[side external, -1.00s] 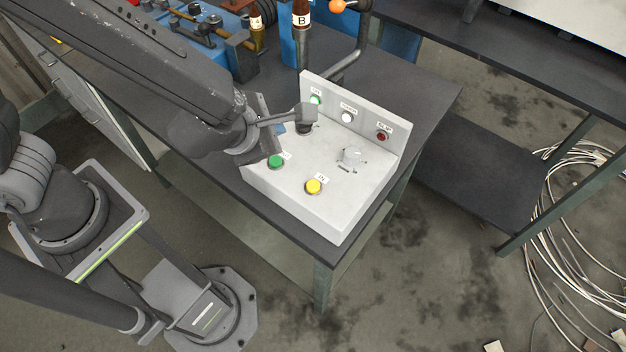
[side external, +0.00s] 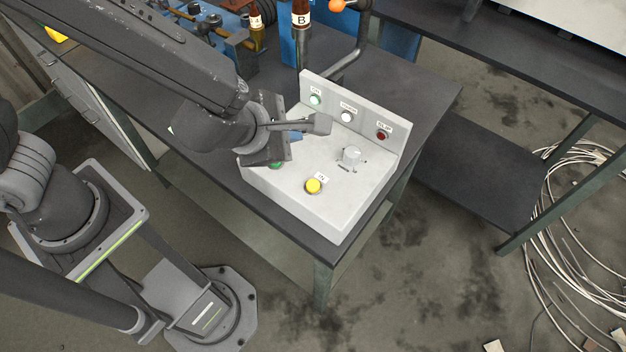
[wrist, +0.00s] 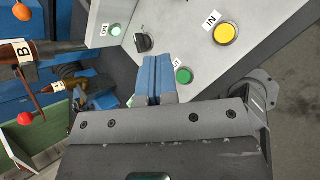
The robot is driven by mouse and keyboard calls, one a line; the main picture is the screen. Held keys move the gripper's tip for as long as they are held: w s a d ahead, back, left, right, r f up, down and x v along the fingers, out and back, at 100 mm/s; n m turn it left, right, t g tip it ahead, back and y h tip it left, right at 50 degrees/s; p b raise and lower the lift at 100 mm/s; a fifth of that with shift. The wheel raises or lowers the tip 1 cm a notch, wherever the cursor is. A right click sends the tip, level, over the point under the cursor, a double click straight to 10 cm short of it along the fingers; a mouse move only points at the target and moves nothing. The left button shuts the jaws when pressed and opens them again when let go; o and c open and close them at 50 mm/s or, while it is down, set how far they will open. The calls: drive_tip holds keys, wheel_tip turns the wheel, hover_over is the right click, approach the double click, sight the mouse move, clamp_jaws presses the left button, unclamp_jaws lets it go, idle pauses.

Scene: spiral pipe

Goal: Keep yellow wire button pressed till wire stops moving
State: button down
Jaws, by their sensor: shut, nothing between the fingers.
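The yellow button (side external: 313,186), labelled IN, is on the sloped top of the white control box (side external: 335,215). It also shows in the wrist view (wrist: 227,33), up and to the right of my gripper. My gripper (wrist: 157,62) is shut and empty, its blue fingers together. In the side view my gripper (side external: 295,136) hangs over the back left part of the box, apart from the yellow button. A green button (wrist: 183,76) lies just right of the fingers in the wrist view. In the side view my gripper hides most of it.
A black rotary knob (wrist: 143,42) is by the fingertips. The box's raised back panel carries a green lamp (side external: 316,99), a white lamp (side external: 347,117) and a dark red lamp (side external: 383,135). A clear knob (side external: 352,155) is right of the yellow button. Pale cables (side external: 570,215) lie on the floor.

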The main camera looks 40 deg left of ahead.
sight(314, 187)
drive_tip(key=d+r+m+h, duration=0.1)
drive_tip(key=d+m+h, duration=0.1)
drive_tip(key=d, duration=0.1)
drive_tip(key=d+r+m, duration=0.1)
drive_tip(key=d, duration=0.1)
drive_tip(key=shift+s+d+r+h, duration=0.1)
drive_tip(key=shift+s+r+h, duration=0.05)
drive_tip(key=shift+r+h, duration=0.25)
drive_tip(key=shift+f+m, duration=0.2)
drive_tip(key=shift+m, duration=0.1)
drive_tip(key=shift+f, duration=4.3)
drive_tip(key=shift+f, duration=0.2)
drive_tip(key=shift+f, duration=0.2)
drive_tip(key=shift+f, duration=0.4)
drive_tip(key=shift+r, duration=0.15)
idle(1.1)
drive_tip(key=shift+r, duration=0.65)
